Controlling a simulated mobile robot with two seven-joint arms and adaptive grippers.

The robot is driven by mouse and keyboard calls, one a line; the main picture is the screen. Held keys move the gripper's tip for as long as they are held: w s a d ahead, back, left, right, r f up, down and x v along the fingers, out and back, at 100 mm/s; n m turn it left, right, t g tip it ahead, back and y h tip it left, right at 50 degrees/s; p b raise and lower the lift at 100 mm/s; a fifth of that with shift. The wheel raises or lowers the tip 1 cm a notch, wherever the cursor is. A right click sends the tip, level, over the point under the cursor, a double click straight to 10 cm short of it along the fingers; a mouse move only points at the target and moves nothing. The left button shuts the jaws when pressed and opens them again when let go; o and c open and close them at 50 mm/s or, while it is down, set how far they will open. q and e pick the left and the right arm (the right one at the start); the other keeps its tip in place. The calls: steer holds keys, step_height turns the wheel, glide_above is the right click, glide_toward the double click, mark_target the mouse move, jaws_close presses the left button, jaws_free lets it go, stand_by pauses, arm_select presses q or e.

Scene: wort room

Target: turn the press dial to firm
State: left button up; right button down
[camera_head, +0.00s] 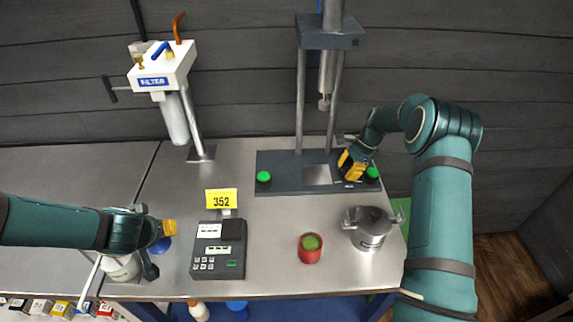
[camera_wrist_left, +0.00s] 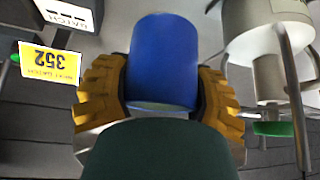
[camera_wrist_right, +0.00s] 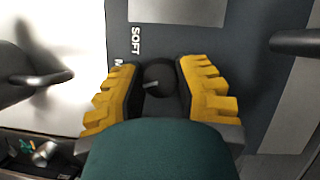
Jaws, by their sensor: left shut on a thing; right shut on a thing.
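The press (camera_head: 285,172) stands at the back right of the steel bench, with a dark base and two posts. My right gripper (camera_head: 350,166) is at the right part of its base and hides the dial in the head view. In the right wrist view the round black dial (camera_wrist_right: 159,77) sits between the two yellow fingers, which are closed on it. Its pale pointer mark faces left and slightly down. The word SOFT shows above it, with part of another word below. My left gripper (camera_wrist_left: 160,85) is shut on a blue cylinder (camera_wrist_left: 163,60) near the bench's front left.
A filter unit (camera_head: 163,70) stands at the back left. A keypad device (camera_head: 218,250) with a yellow 352 card, a red cup (camera_head: 311,249) with green contents and a metal pot (camera_head: 370,228) occupy the front. Green buttons (camera_head: 263,177) sit on the press base.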

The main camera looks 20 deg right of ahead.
arm_select(q)
steer(key=shift+f, duration=0.15)
arm_select(e)
steer(key=n, duration=0.1)
steer(key=n+g, duration=0.1)
steer(key=n, duration=0.1)
steer(key=shift+a+f+n+g, duration=0.1)
steer(key=shift+f+n+g, duration=0.2)
steer(key=shift+n, duration=0.1)
arm_select(q)
steer(key=shift+f+b, duration=0.2)
steer(key=shift+b, duration=0.15)
arm_select(e)
steer(key=n+g, duration=0.1)
steer(key=n, duration=0.3)
steer(key=shift+h, duration=0.4)
steer(key=shift+n+g, duration=0.3)
steer(key=c, duration=0.6)
jaws_free()
steer(key=shift+r, duration=0.1)
steer(key=shift+r, duration=0.1)
